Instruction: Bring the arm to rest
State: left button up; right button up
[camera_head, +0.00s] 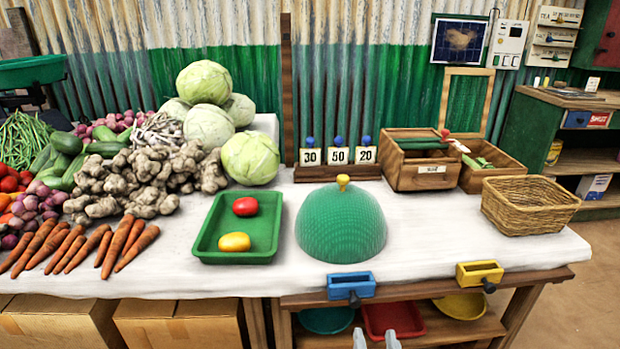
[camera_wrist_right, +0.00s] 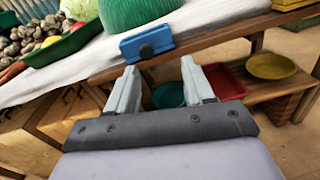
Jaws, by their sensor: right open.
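My right gripper (camera_head: 376,340) shows at the bottom edge of the head view, with only its two pale fingertips visible. In the right wrist view the gripper (camera_wrist_right: 160,82) has its fingers apart with nothing between them. It is in front of the table's front edge, below the blue box (camera_head: 351,286) fixed there. The blue box also shows in the wrist view (camera_wrist_right: 147,43), beyond the fingertips. My left gripper is in neither view.
The white-topped table (camera_head: 420,240) holds a green dome (camera_head: 341,225), a green tray (camera_head: 265,240) with a red and a yellow item, heaped vegetables and a wicker basket (camera_head: 530,204). A yellow box (camera_head: 479,272) is on the front edge. Coloured dishes (camera_wrist_right: 272,66) sit on the lower shelf.

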jog(key=s+d+f+m+g+h, duration=0.2)
jog(key=s+d+m+g, duration=0.3)
jog(key=m, duration=0.5)
jog(key=s+d+f+m+g+h, duration=0.1)
jog(key=s+d+m+g+h, duration=0.15)
jog(key=d+m, duration=0.55)
jog(key=s+a+m+g+y, duration=0.3)
jog(key=s+m+g+y, duration=0.3)
jog(key=s+m, duration=0.8)
jog(key=w+a+f+t+y, duration=0.2)
jog(key=w+a+f+t, duration=0.2)
jog(key=w+f+t, duration=0.3)
pick_arm(q)
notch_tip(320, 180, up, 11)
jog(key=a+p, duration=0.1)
jog(key=p, duration=1.3)
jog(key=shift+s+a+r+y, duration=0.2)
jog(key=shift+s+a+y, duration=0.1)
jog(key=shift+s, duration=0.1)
pick_arm(e)
notch_tip(320, 180, up, 11)
jog(key=s, duration=0.1)
jog(key=shift+d+g+h, duration=0.35)
jog(key=shift+d+g, duration=0.1)
